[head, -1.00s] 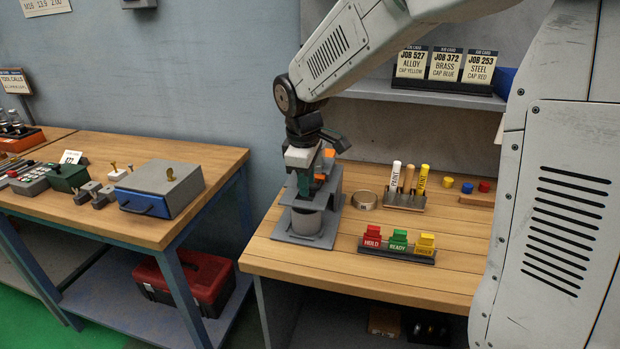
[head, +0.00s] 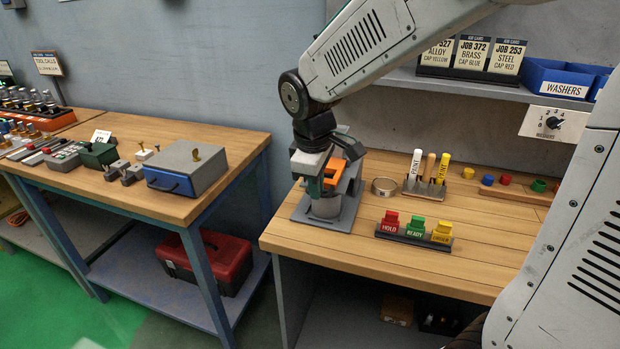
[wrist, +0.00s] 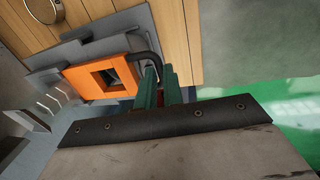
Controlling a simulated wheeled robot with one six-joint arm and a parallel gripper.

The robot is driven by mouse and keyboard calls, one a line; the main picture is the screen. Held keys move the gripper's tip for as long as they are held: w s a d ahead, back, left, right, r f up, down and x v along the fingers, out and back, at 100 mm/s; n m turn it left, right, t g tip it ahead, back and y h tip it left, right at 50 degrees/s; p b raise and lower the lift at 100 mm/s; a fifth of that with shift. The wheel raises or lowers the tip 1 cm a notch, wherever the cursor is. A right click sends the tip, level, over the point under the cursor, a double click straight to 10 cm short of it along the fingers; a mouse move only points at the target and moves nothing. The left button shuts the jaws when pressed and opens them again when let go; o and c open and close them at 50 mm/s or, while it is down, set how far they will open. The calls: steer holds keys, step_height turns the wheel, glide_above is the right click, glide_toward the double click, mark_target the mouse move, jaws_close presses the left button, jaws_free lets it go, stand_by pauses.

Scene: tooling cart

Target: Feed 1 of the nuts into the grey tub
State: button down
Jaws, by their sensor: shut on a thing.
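My gripper (head: 314,187) is at the grey nut feeder (head: 350,188) on the right-hand bench. In the wrist view its green fingers (wrist: 158,76) are closed at the black curved handle (wrist: 148,57) joined to an orange slide (wrist: 75,76). The slide has a square opening. In the head view the orange slide (head: 347,172) shows beside the fingers. The grey tub (head: 326,208) stands upright on the feeder's base, under the slide and fingers. The inside of the tub is hidden, and no loose nut can be made out.
A round tan dish (head: 385,187), a paint-marker holder (head: 425,188) and a HOLD/READY block row (head: 413,237) stand right of the feeder. A shelf with blue washer bins (head: 558,78) is above. A second bench (head: 225,151) with a grey box lies left across a gap.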

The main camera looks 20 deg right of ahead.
steer(key=shift+s+a, duration=0.1)
steer(key=shift+a, duration=0.05)
steer(key=c, duration=1.5)
jaws_free()
steer(key=shift+s+a, duration=0.1)
steer(key=shift+a, duration=0.05)
steer(key=shift+r, duration=0.1)
steer(key=r, duration=0.5)
steer(key=s+r, duration=0.1)
steer(key=r, duration=0.1)
steer(key=shift+a+r, duration=0.3)
steer(key=shift+a, duration=0.05)
